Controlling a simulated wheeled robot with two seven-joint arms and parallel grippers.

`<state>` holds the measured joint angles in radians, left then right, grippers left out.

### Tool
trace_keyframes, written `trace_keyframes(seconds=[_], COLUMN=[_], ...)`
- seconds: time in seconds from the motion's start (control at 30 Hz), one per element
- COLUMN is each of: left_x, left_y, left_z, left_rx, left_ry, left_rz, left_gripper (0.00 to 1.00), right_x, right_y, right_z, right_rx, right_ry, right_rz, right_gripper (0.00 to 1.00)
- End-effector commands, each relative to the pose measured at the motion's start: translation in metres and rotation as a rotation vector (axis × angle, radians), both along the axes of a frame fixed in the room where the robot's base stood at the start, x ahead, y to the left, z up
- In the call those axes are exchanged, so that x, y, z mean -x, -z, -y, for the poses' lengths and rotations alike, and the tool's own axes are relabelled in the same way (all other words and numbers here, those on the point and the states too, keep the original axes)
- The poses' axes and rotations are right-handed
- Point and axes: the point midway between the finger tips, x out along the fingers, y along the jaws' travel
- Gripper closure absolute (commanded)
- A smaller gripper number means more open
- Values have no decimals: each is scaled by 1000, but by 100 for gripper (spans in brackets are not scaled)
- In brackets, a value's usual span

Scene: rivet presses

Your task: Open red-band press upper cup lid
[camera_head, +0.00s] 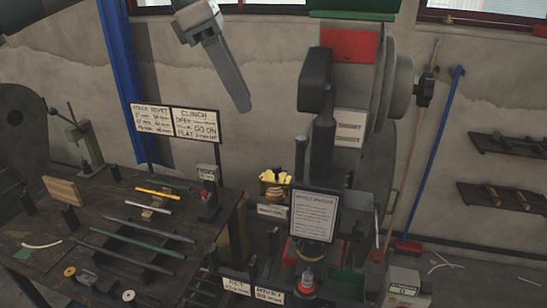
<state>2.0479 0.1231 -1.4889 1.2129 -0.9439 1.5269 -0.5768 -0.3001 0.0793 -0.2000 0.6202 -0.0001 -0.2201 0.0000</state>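A large dark grey press (316,80) stands right of centre, with a red panel (349,45) high on its body. A green tray-like part (355,8) sits above the panel and is cut by the top edge. I cannot tell which part is the upper cup lid, nor whether it is open. My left gripper (240,100) hangs in from the top, left of the press and apart from it. Its fingers point down and overlap edge-on, so their gap is hidden; nothing shows held. My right gripper is out of view.
A dark workbench (35,240) with rods and tools fills the lower left. Sign boards (194,124) stand at its back. A notice board (313,215) and a green bin (345,283) stand before the press. A blue-handled broom (431,150) leans on the wall at right.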

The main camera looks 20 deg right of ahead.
Motion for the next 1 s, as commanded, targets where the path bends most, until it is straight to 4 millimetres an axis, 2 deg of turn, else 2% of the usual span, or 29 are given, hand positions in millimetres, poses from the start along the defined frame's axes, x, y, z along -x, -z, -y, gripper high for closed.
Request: trace_keyframes(seconds=[0.7,1.0], left_x=[10,12], left_y=[110,140], left_z=[45,57], left_rx=[-2,0], left_ry=[1,-1], left_rz=[-3,-1], left_gripper=[68,68], right_x=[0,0], right_y=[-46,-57], right_z=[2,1], right_rx=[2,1], right_ry=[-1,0], right_rz=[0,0], right_gripper=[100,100])
